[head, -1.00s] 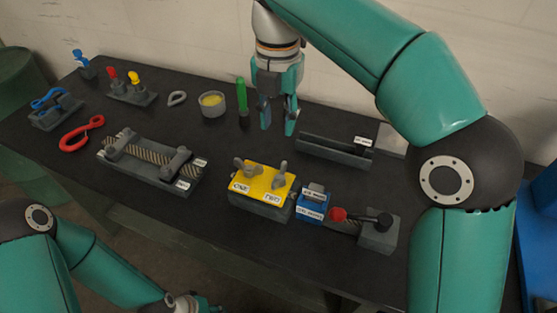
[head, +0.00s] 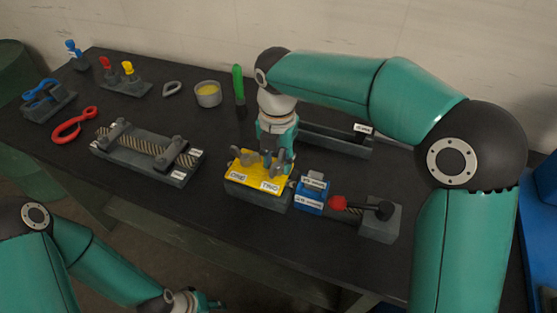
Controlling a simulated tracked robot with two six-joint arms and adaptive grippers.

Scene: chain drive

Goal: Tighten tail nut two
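The yellow-topped block (head: 248,176) stands near the table's front edge, with labels reading ONE and TWO. A grey wing nut, nut one (head: 239,158), stands at its left end. Tail nut two (head: 279,164), another grey wing nut, stands at its right end above the TWO label. My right gripper (head: 277,160) points down at nut two, its fingertips low beside or around it. Whether the fingers touch or grip the nut cannot be told. My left gripper (head: 206,303) is low at the bottom edge, in front of the table, and its fingers are unclear.
A blue block (head: 311,195) and a red-tipped tool on a grey block (head: 381,218) stand just right of the yellow block. A grey fixture with a chain (head: 145,158) lies left. A long grey trough (head: 335,141) is behind my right gripper.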

